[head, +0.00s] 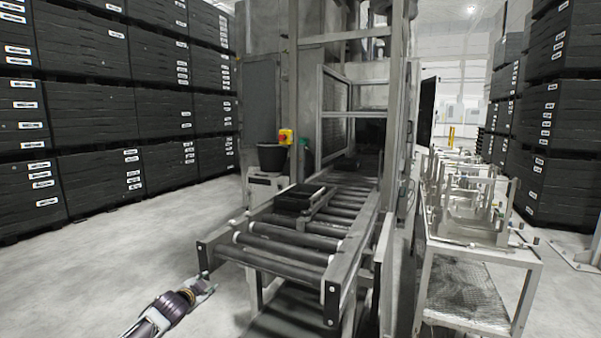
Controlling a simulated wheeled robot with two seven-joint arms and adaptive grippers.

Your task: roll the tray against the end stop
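A black open tray (296,199) lies on the roller conveyor (285,250), on its left side and some way back from the near end. Several bare rollers lie between the tray and the dark crossbar (265,268) at the conveyor's near end, which looks like the end stop. My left gripper (208,287) is low at the left, just outside the conveyor's near left corner. It is apart from the tray. It is too small to tell whether its fingers are open or shut. My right gripper is not in view.
A metal machine frame (392,120) stands over the conveyor's far end. A dark bucket (272,157) sits left of the conveyor. A metal table with fixtures (470,240) stands at the right. Stacked black crates (95,100) line the left. The floor at left is clear.

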